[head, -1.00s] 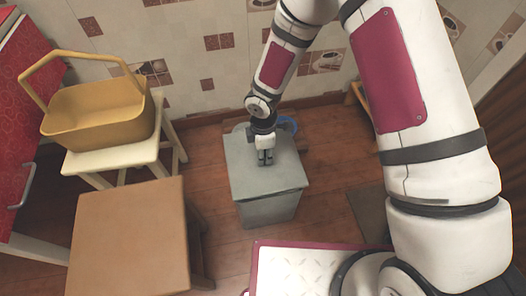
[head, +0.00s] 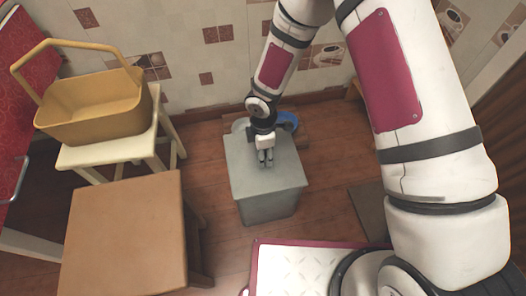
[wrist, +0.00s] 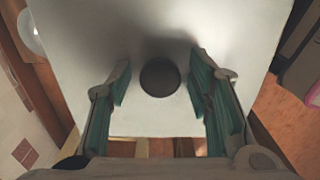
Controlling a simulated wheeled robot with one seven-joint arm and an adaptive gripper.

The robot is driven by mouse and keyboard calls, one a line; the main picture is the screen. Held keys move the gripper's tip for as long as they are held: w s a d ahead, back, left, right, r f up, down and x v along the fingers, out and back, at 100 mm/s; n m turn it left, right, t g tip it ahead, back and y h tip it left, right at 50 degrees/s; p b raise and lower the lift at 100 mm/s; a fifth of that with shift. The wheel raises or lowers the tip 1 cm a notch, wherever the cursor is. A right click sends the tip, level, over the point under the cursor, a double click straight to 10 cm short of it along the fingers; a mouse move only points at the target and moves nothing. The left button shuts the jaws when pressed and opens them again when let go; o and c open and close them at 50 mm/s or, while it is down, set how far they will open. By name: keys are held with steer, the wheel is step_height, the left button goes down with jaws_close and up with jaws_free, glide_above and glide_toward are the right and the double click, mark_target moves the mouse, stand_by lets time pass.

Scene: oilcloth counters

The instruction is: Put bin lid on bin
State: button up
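The grey bin (head: 268,207) stands on the floor at the middle of the head view. Its flat grey lid (head: 248,172) lies on top and looks level, with its edges in line with the bin's walls. In the wrist view the lid (wrist: 160,30) fills most of the picture, with a dark round knob (wrist: 159,77) on it. My gripper (head: 265,160) is directly above the lid. In the wrist view its two green-padded fingers (wrist: 162,88) stand apart on either side of the knob, with clear gaps to it.
A yellow basket (head: 95,112) sits on a cream stool (head: 105,152) at left. A brown stool (head: 125,235) stands nearer. A blue round thing (head: 288,121) is on the floor behind the bin, close to the tiled wall.

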steer(key=shift+r, duration=0.1)
step_height(320, 180, up, 12)
stand_by(0.7)
steer(key=s+d+r+m+h, duration=0.25)
steer(key=d+r+m, duration=0.25)
steer(key=d+r, duration=0.45)
steer(key=s+d+r+m+h, duration=0.1)
steer(key=s+d+r+m, duration=0.35)
steer(key=d+r, duration=0.5)
steer(key=s+d+r+m+y, duration=0.1)
steer(key=s+r+m, duration=0.25)
steer(key=s, duration=0.35)
steer(key=s+d+r+m+y, duration=0.1)
steer(key=s+r+m, duration=0.2)
steer(key=s+m, duration=0.35)
steer(key=s+d+r+m+y, duration=0.1)
steer(key=s+r+m+y, duration=0.15)
steer(key=s, duration=0.65)
step_height(320, 180, up, 37)
steer(key=t+h+p, duration=0.1)
steer(key=t+p, duration=0.3)
steer(key=p, duration=3.1)
steer(key=shift+w+r+n, duration=0.15)
steer(key=shift+w+n, duration=0.05)
steer(key=shift+n, duration=0.2)
